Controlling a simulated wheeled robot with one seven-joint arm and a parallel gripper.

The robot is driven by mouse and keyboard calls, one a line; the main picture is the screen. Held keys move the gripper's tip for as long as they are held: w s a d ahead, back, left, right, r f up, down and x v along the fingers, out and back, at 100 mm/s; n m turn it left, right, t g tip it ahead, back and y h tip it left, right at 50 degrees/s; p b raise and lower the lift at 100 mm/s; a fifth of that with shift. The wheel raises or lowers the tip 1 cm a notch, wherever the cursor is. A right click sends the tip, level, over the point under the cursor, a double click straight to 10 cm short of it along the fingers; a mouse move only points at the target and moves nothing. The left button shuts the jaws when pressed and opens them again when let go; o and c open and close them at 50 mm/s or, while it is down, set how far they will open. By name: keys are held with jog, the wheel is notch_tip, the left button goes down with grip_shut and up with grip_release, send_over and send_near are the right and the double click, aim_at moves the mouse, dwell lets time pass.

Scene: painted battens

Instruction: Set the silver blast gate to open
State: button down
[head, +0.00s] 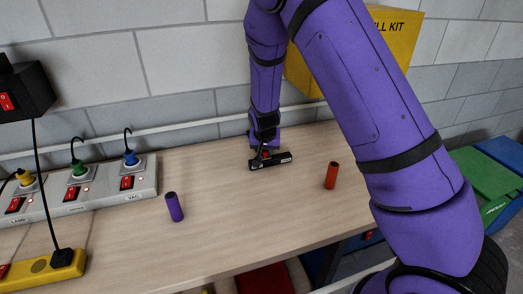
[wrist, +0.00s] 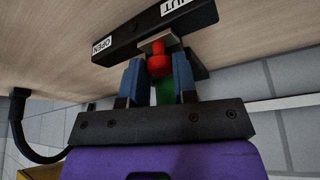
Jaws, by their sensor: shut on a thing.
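A black bar with white labels, OPEN at its left end and one partly cut off reading "HUT", shows in the wrist view (wrist: 135,33). A small pale metal plate (wrist: 152,43) sits at the bar between the labels, with a red knob (wrist: 159,63) on it. My gripper (wrist: 157,72) is shut on the red knob, one blue finger on each side. In the head view the bar (head: 272,162) lies on the table towards the back, with my gripper (head: 265,152) at it. Which setting the plate stands at is hard to tell.
A purple cylinder (head: 174,207) stands left of the bar and a red cylinder (head: 332,176) to its right on the wooden table (head: 225,230). A grey switch panel (head: 143,184) with plugs is at the left. A yellow box (head: 400,50) hangs behind my arm.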

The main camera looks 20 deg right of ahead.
jog(key=shift+d, duration=0.65)
jog(key=c, duration=0.9)
grip_release()
jog(key=shift+r, duration=0.1)
jog(key=v, duration=1)
jog(key=shift+s+r, duration=0.2)
jog(key=shift+r, duration=0.05)
jog(key=shift+a, duration=0.1)
